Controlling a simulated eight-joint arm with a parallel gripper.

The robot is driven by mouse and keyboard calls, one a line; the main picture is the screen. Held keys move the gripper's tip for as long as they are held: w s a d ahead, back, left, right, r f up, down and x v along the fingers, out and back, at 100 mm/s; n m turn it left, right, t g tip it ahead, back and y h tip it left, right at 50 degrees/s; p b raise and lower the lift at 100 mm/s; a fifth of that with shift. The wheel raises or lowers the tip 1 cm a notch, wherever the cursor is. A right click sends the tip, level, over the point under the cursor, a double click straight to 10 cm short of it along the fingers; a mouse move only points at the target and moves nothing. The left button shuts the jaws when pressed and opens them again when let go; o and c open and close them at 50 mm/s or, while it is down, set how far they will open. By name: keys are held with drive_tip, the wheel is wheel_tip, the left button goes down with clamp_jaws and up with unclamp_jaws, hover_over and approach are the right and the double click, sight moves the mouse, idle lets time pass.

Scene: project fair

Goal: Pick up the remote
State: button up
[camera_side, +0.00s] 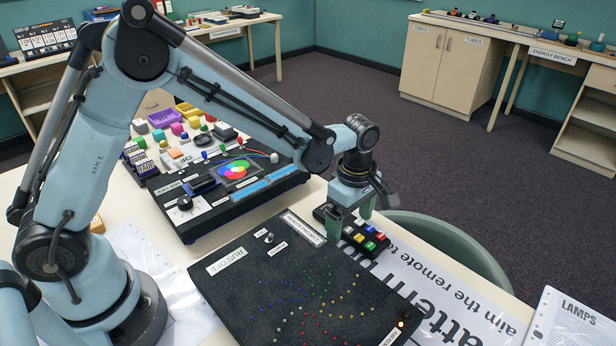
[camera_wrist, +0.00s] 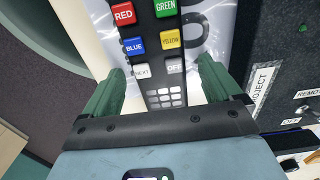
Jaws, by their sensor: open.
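The remote (camera_side: 356,236) is black with coloured buttons. It lies on the printed sheet by the far right edge of the table. In the wrist view the remote (camera_wrist: 153,52) shows red, green, blue and yellow buttons, and pale NEXT and OFF buttons. Its top end is cut off by the frame. My gripper (camera_side: 350,226) is right over the remote, pointing down. In the wrist view my gripper (camera_wrist: 158,82) is open, with one green finger on each side of the remote and gaps between. I cannot tell how high the fingertips are above the sheet.
A black panel (camera_side: 233,297) with coloured lamps stands close beside the remote. A second black exhibit (camera_side: 205,225) with a colour disc is behind it. A printed sheet (camera_side: 455,312) lies under the remote. A green chair back (camera_side: 440,231) is just beyond the table edge.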

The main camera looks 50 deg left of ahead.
drive_tip(key=shift+c, duration=0.4)
drive_tip(key=c, duration=1.2)
drive_tip(key=shift+o, duration=0.2)
drive_tip(key=shift+r, duration=0.1)
